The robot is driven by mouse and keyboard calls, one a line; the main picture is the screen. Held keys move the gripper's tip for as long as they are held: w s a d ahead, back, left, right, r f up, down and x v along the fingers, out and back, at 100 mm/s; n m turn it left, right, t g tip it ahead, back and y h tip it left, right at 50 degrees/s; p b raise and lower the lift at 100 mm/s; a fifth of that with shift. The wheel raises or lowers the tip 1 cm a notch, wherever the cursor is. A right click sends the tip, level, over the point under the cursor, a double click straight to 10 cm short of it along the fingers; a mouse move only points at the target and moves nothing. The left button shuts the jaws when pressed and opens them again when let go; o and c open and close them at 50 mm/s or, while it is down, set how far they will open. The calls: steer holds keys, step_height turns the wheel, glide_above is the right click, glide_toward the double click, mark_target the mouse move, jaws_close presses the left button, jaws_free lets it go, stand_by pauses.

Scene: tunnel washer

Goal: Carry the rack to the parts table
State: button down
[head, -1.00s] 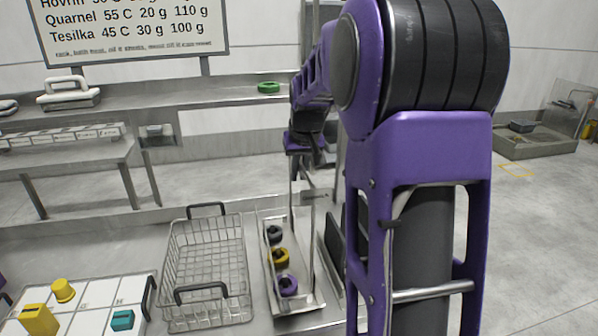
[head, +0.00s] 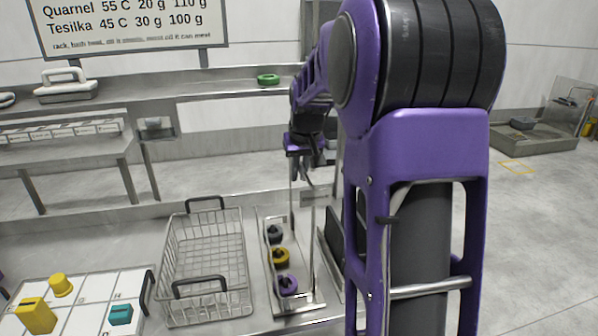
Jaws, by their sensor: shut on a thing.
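The rack (head: 296,304) is a narrow metal tray with tall thin uprights, right of a wire basket. It carries a dark ring (head: 274,234), a yellow ring (head: 281,257) and a purple ring (head: 287,285) in a row. My gripper (head: 307,168) is shut on the top of the rack's tall handle. The fingertips are small and partly hidden by the handle and my arm. I cannot tell whether the tray touches the surface below. No label shows which surface is the parts table; a grey table (head: 70,160) stands at the left.
The wire basket (head: 164,268) stands close left of the rack. A white gridded board (head: 80,318) with yellow and teal pieces is at front left. A long shelf (head: 220,88) at the back bears a green ring (head: 268,78). Open floor (head: 540,220) lies at right.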

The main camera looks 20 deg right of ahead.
steer(key=shift+f, duration=0.25)
stand_by(0.8)
